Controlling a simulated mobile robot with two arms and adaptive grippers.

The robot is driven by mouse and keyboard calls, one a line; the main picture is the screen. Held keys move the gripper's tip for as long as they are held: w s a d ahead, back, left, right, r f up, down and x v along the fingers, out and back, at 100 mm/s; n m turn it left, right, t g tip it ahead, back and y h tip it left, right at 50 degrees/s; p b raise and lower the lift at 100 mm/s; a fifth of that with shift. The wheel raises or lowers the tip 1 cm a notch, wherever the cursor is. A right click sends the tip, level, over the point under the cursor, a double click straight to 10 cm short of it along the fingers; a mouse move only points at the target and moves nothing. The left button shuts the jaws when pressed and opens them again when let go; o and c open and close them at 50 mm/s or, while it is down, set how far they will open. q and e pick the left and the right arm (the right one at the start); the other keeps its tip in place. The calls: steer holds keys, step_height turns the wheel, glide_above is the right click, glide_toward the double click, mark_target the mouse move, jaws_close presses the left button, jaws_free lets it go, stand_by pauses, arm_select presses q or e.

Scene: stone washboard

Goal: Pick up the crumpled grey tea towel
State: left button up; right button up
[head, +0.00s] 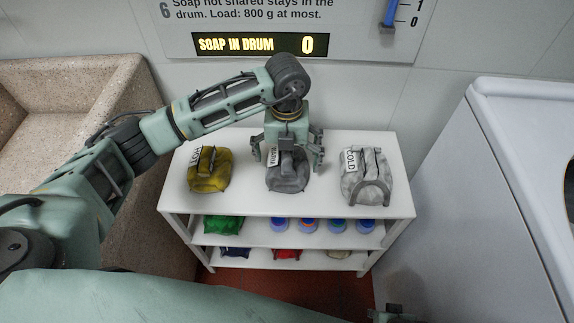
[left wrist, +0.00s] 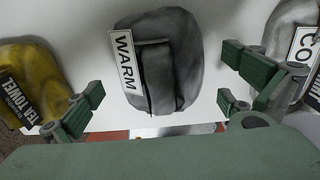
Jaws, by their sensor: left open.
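The crumpled grey tea towel (head: 288,180) lies in the middle of the white shelf unit's top, with a white tag. In the left wrist view the towel (left wrist: 182,65) is dark grey and its tag reads WARM. My left gripper (head: 288,160) is above the towel, pointing down, with its fingers spread to either side of it. The wrist view shows open fingers and nothing held between them. The gripper hides part of the towel in the head view. A dark piece at the bottom edge of the head view may be my right gripper (head: 394,314).
A yellow tea towel (head: 209,171) tagged HOT lies left of the grey one, and a pale bundle (head: 367,178) tagged COLD lies right. Lower shelves hold coloured cloths and several blue-topped items. A stone basin (head: 50,85) stands left, a white machine (head: 475,190) right.

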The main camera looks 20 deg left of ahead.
arm_select(q)
steer(key=shift+f, duration=0.25)
steer(key=c, duration=1.2)
steer(key=shift+r, duration=0.2)
